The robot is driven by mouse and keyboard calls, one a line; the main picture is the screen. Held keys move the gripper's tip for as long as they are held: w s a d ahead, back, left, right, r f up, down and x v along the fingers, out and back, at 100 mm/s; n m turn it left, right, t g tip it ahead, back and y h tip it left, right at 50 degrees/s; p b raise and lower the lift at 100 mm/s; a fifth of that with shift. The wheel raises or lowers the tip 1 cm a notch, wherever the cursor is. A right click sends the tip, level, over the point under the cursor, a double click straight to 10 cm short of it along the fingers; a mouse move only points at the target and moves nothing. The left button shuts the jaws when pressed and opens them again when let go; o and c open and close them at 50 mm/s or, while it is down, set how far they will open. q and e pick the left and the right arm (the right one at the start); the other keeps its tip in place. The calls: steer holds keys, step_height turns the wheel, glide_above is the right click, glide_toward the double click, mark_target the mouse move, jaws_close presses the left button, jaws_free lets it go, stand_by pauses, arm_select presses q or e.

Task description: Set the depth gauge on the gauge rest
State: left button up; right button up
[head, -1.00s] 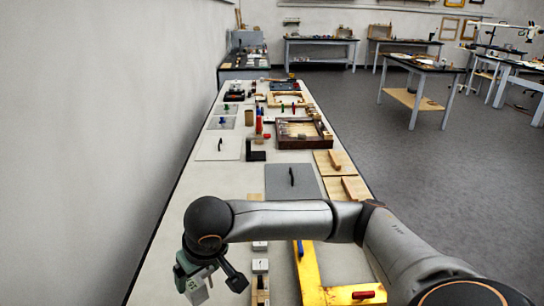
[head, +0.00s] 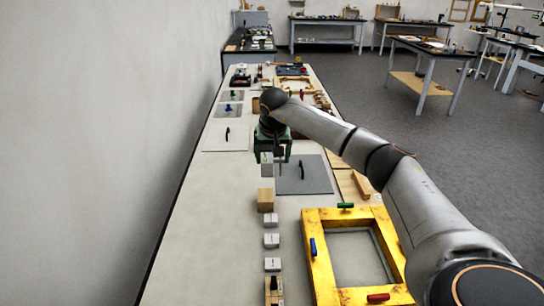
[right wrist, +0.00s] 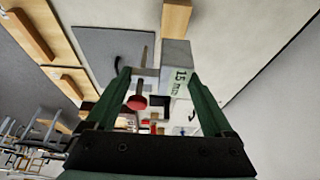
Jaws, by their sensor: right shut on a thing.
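My right gripper (head: 273,150) is past the middle of the long bench, pointing down. In the right wrist view its green fingers (right wrist: 160,82) are shut on a grey block with a pale label that seems to read 15 mm, which I take as the depth gauge (right wrist: 178,55). A thin bar and upright rod show beside the block and seem joined to it. In the head view the gauge (head: 266,158) hangs below the fingers. A plain wooden block (head: 265,200) stands just nearer; it may be the gauge rest, but I cannot tell. My left gripper is out of view.
A grey plate with a black handle (head: 305,178) lies right of the gripper. Small white blocks (head: 271,241) line up nearer. A yellow frame (head: 320,270) with coloured handles lies at the near right. A pale plate (head: 227,138) lies left. The bench's left strip is clear.

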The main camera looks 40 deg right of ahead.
mark_target(272, 159)
steer(key=shift+f+b, duration=2.25)
steer(key=shift+b, duration=0.25)
steer(key=shift+f, duration=1.6)
steer(key=shift+f, duration=0.55)
steer(key=o, duration=1.4)
steer(key=shift+c, duration=0.2)
step_height(272, 159, up, 8)
steer(key=p, duration=0.7)
steer(key=shift+r, duration=2.5)
